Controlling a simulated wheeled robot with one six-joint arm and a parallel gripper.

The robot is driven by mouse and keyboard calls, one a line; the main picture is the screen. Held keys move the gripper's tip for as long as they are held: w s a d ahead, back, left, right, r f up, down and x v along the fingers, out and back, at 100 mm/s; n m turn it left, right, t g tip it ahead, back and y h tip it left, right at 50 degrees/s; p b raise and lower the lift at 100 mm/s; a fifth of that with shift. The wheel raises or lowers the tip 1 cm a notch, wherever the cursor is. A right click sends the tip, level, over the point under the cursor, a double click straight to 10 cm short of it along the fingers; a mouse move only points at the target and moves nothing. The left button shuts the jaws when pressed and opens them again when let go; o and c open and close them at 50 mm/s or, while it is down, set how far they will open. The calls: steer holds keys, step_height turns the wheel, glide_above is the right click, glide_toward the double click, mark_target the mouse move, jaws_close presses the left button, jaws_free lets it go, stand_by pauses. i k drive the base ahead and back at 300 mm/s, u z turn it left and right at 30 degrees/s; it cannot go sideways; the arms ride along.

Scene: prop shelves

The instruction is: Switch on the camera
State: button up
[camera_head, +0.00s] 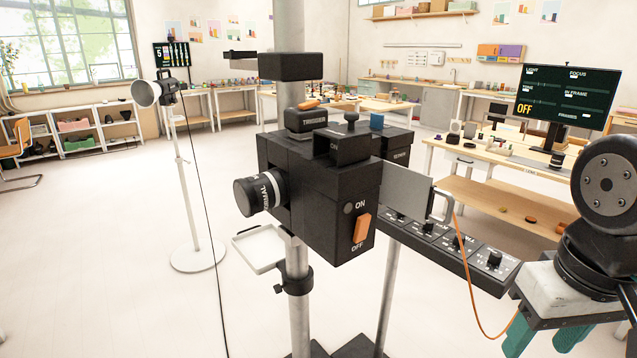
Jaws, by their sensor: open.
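The black box camera (318,190) is mounted on a grey vertical pole in the middle of the view. Its lens (260,193), marked NORMAL, points left. I cannot tell for sure which way the rocker is tipped. A small round lamp (348,208) beside ON looks dark. The screen (548,93) at the right shows OFF in orange letters.
A black panel with several knobs (468,255) and a grey plate (407,191) stand right of the camera. A small white tray (262,249) hangs below the lens. A lamp stand (186,170) is left, with open floor around.

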mark_target(364, 222)
steer(key=u, duration=1.15)
steer(key=k, duration=0.55)
steer(key=z, duration=1.1)
